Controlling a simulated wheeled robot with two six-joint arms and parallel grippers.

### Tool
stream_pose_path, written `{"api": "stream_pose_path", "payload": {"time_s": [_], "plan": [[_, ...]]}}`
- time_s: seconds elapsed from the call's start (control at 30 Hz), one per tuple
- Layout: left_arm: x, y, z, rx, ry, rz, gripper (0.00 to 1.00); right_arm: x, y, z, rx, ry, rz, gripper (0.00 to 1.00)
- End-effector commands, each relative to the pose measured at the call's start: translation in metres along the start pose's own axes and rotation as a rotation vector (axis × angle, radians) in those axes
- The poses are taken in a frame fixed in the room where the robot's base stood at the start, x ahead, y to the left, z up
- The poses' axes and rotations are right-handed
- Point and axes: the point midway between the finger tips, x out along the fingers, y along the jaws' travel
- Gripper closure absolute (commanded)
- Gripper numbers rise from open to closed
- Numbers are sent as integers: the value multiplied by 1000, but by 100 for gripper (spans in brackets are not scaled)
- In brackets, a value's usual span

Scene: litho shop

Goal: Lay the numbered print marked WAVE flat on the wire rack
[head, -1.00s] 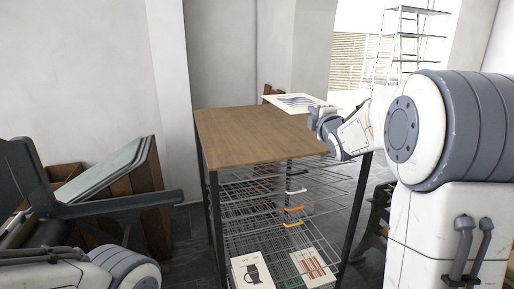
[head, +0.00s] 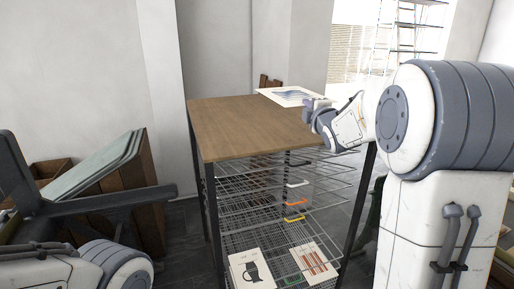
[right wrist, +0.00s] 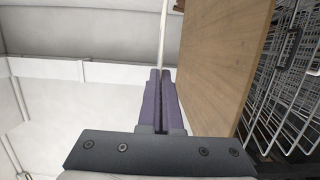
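My right gripper (head: 314,106) is shut on the edge of a white print (head: 283,94) with a blue picture. It holds the print roughly level above the far right part of the wooden top. Any lettering on it is too small to read. In the right wrist view the fingers (right wrist: 161,98) are closed on the print, which shows edge-on as a thin white strip (right wrist: 163,38). The wire rack (head: 240,190) has several wire shelves under the wooden top (head: 245,130). My left gripper cannot be made out; only parts of that arm show.
A print with a dark jug (head: 252,271) and one with red stripes (head: 314,264) lie on a low wire shelf. Orange, white and yellow handles show at the shelf fronts. Wooden crates with leaning boards (head: 100,165) stand left of the rack. The wooden top is bare.

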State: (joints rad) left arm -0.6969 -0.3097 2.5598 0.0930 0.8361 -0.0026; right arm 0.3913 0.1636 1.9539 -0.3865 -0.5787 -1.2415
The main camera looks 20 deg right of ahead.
Motion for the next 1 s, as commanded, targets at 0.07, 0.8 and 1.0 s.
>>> {"api": "stream_pose_path", "payload": {"time_s": [0.07,0.8,1.0], "plan": [[20,-1,1,-1,0,0,50,0,-20,-1,0,1,1,100],[28,-2,2,-4,0,0,50,19,-100,-78,0,10,-8,100],[16,-1,1,-5,0,0,50,28,-120,-109,0,7,-4,100]]}}
